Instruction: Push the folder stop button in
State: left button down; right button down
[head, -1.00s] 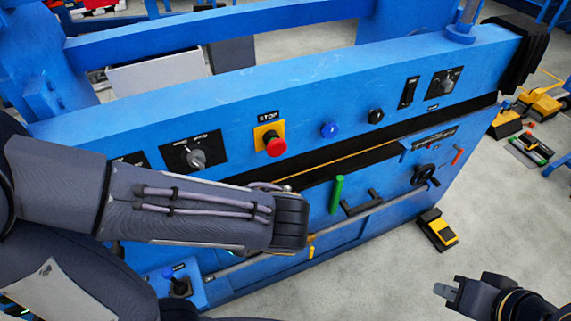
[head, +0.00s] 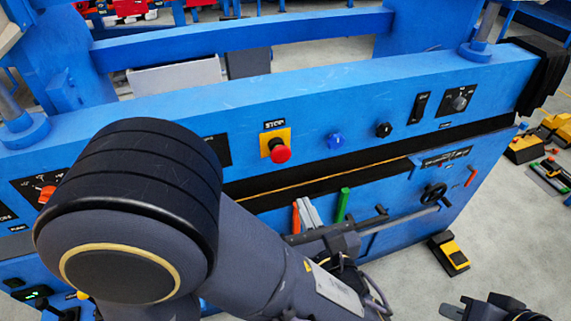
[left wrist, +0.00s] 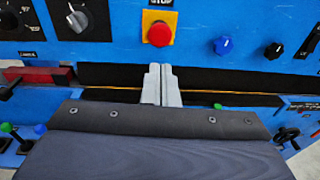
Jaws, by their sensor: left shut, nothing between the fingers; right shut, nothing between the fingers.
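The stop button is a red mushroom head (head: 281,154) on a yellow plate (head: 268,139) under a STOP label, on the front of the blue machine. In the left wrist view the red button (left wrist: 159,34) is near the top centre. My left gripper (head: 308,212) is shut and empty, below and a little right of the button in the head view. In the left wrist view its closed fingertips (left wrist: 160,68) point up, just below the yellow plate and apart from the button. My right gripper (head: 452,311) is shut and empty at the lower right edge, far from the button.
A blue knob (head: 335,140) and a black knob (head: 383,130) sit right of the button. A green handle (head: 342,205) and an orange-red handle (head: 296,217) stand beside my left fingers. A handwheel (head: 434,193) and a yellow-black pedal (head: 449,252) are further right.

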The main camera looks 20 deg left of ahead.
aim_at(281, 155)
pick_arm(q)
jog(key=x, duration=1.3)
jog(key=shift+w+a+f+p, duration=0.1)
jog(key=shift+w+a+p, duration=0.05)
jog(key=shift+p, duration=0.25)
jog(key=shift+x, duration=0.8)
jog(key=shift+r, duration=0.2)
